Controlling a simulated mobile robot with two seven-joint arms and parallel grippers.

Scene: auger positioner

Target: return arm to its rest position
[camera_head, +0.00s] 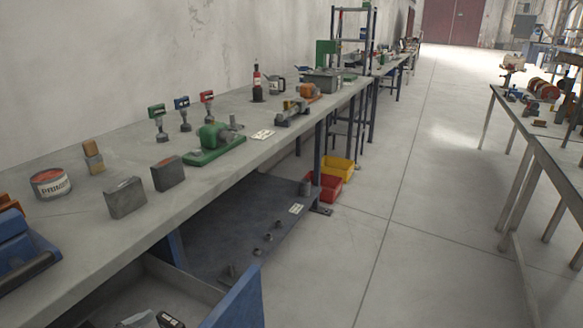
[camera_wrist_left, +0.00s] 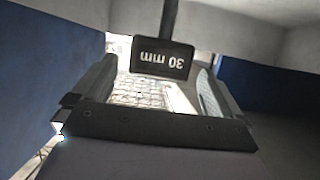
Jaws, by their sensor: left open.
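Neither of my arms shows in the head view. In the left wrist view my left gripper (camera_wrist_left: 155,84) is open, with one finger at each side of the picture's middle. A dark block marked "30 mm" (camera_wrist_left: 163,58), its text upside down, is seen between and beyond the fingertips, with a dark stem running up from it. The fingers appear apart from it. Blue panels (camera_wrist_left: 265,95) stand on both sides, with pale walls behind. My right gripper is in neither view.
In the head view a long grey workbench (camera_head: 95,240) carries a primer can (camera_head: 50,183), grey blocks (camera_head: 126,198), a green machine (camera_head: 215,140) and several tagged tools. An open blue-fronted drawer (camera_head: 235,300) sticks out below. Yellow (camera_head: 337,165) and red bins stand under the bench. The aisle floor is clear.

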